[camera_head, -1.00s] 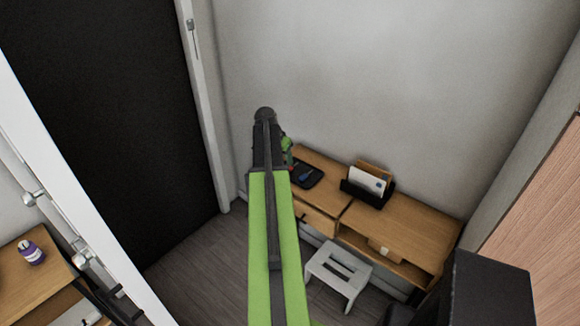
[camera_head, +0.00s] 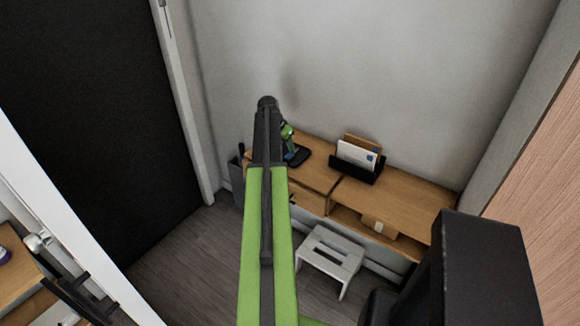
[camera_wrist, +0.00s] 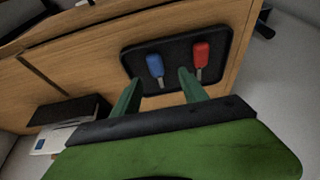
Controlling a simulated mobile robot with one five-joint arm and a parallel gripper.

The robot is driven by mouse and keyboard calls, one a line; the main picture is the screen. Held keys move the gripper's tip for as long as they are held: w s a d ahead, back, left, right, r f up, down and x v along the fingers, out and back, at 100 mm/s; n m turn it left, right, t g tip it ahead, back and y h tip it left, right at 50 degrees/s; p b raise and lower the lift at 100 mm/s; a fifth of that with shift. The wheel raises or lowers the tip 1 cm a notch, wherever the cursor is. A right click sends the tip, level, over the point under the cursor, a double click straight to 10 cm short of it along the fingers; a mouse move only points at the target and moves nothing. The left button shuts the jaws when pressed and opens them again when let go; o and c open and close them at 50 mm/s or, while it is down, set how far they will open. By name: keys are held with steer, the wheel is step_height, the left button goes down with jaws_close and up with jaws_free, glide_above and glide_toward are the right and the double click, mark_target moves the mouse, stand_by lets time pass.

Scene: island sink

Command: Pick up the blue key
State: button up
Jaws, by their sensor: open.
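The blue key (camera_wrist: 155,66) lies on a black tray (camera_wrist: 220,36) in the wrist view, its metal shaft pointing toward my gripper. A red key (camera_wrist: 201,53) lies on the same tray, to its right. My gripper (camera_wrist: 159,78) is open and empty. Its two green fingers point at the tray, with the blue key between their directions and the red key just beyond the right finger. Whether the fingers touch the tray I cannot tell. In the head view my gripper (camera_head: 288,134) is over the tray (camera_head: 301,157), and my arm hides part of it.
The tray lies on a wooden desk (camera_head: 315,176) against the wall. A black letter holder (camera_head: 358,172) with envelopes stands to its right. A white step stool (camera_head: 331,257) is on the floor below. A dark door is at the left.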

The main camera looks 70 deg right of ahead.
mark_target(289, 154)
steer(key=shift+f, duration=0.15)
steer(key=b+x, duration=0.5)
steer(key=shift+s+a+f, duration=0.1)
steer(key=shift+s+f, duration=0.15)
steer(key=shift+s, duration=0.05)
steer(key=shift+r, duration=0.2)
jaws_close()
